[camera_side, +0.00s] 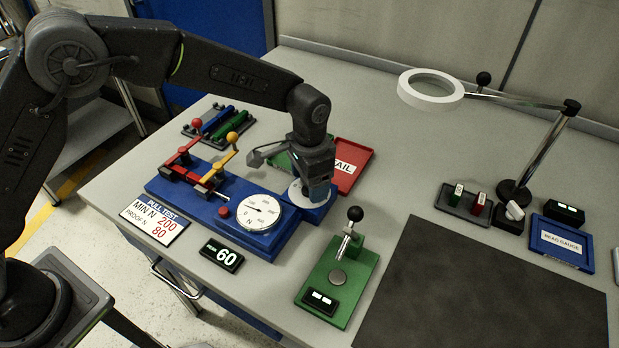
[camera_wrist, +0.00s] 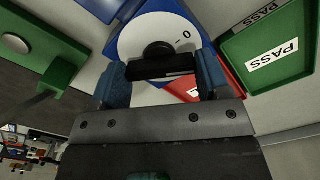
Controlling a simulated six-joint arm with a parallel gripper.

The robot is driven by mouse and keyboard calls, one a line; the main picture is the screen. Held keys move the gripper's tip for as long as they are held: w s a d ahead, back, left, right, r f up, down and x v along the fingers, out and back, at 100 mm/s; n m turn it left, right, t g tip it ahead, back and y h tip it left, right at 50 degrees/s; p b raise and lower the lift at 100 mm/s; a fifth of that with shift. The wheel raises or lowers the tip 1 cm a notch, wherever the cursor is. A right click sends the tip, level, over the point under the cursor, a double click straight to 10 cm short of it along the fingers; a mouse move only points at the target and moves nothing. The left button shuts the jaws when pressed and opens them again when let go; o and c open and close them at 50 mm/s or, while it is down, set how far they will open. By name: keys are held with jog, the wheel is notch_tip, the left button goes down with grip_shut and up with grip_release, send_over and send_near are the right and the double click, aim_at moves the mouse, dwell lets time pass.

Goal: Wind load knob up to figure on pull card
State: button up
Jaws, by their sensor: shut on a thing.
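The blue pull-test rig (camera_side: 185,192) stands on the bench with a white round dial (camera_side: 259,213). The load knob (camera_wrist: 158,52) is a dark knob on a white disc marked 0 (camera_wrist: 185,36) at the rig's right end. My gripper (camera_side: 314,193) points down over that disc. In the wrist view its blue fingers (camera_wrist: 160,80) stand on either side of the knob and are shut on it. The pull card (camera_side: 155,219) reads MIN N 200 and PROOF N 80. A black readout (camera_side: 221,255) shows 60. The knob is hidden by my gripper in the side view.
A red FAIL tray (camera_side: 349,168) and a green PASS tray (camera_wrist: 270,50) lie close behind my gripper. A green press (camera_side: 338,275) with a black-balled lever stands in front right. A magnifier lamp (camera_side: 431,88) and a dark mat (camera_side: 490,290) are at the right.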

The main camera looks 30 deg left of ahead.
jog(key=o, duration=0.9)
jog(key=shift+o, duration=0.2)
notch_tip(320, 180, up, 14)
